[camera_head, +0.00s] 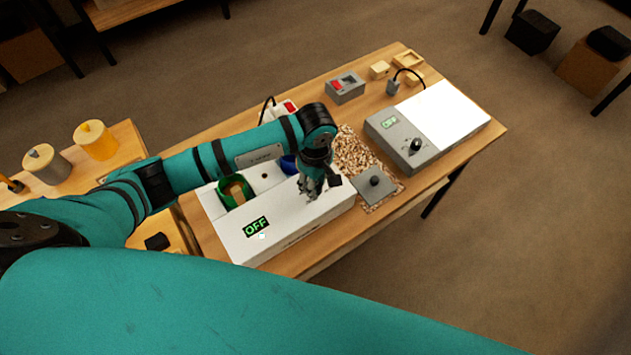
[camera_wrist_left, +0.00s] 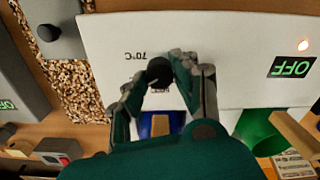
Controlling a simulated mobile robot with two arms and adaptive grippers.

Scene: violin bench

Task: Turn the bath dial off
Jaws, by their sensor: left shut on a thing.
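The white bath (camera_head: 275,232) stands on the wooden bench. The black bath dial (camera_wrist_left: 160,71) is on the white top near a 70°C mark. My left gripper (camera_head: 313,192) is over the right end of the bath. In the left wrist view its fingers (camera_wrist_left: 157,76) are closed on the dial, one on each side. The gripper hides the dial in the head view. My right gripper does not show.
A green cup (camera_head: 232,192) and a blue cup (camera_head: 289,164) sit in the bath. Right of it are cork granules (camera_head: 357,153), a grey knobbed plate (camera_head: 376,187) and a grey-white unit (camera_head: 432,122) with its own dial. A grey switch box (camera_head: 345,88) stands behind.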

